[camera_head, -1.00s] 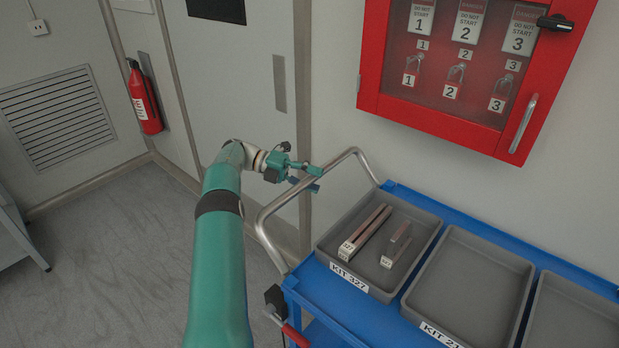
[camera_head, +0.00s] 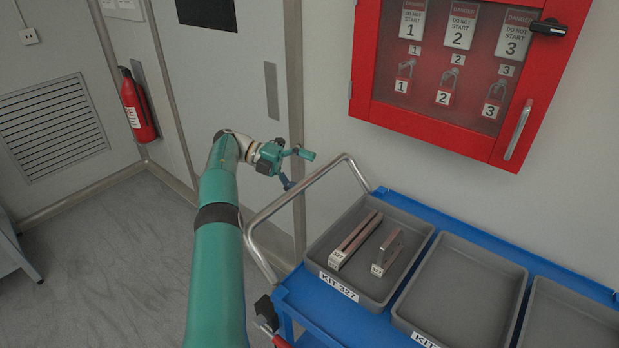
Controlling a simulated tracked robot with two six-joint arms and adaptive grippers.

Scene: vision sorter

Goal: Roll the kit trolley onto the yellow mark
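The kit trolley (camera_head: 312,308) is blue, with a bent grey metal handle (camera_head: 297,202) at its left end. It stands against the wall at the lower right, running out of the picture. My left gripper (camera_head: 299,169) is just above and beyond the handle's left part, its two fingers spread and nothing between them. One finger lies close to the bar in the picture; I cannot tell whether it touches. My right gripper is not in view. No yellow mark shows on the visible floor.
Grey trays stand on the trolley; the KIT 327 tray (camera_head: 414,239) holds metal bars (camera_head: 356,240). A red lockout cabinet (camera_head: 432,136) hangs above. A fire extinguisher (camera_head: 138,106) hangs by the door (camera_head: 242,90). The grey floor (camera_head: 110,260) at left is clear.

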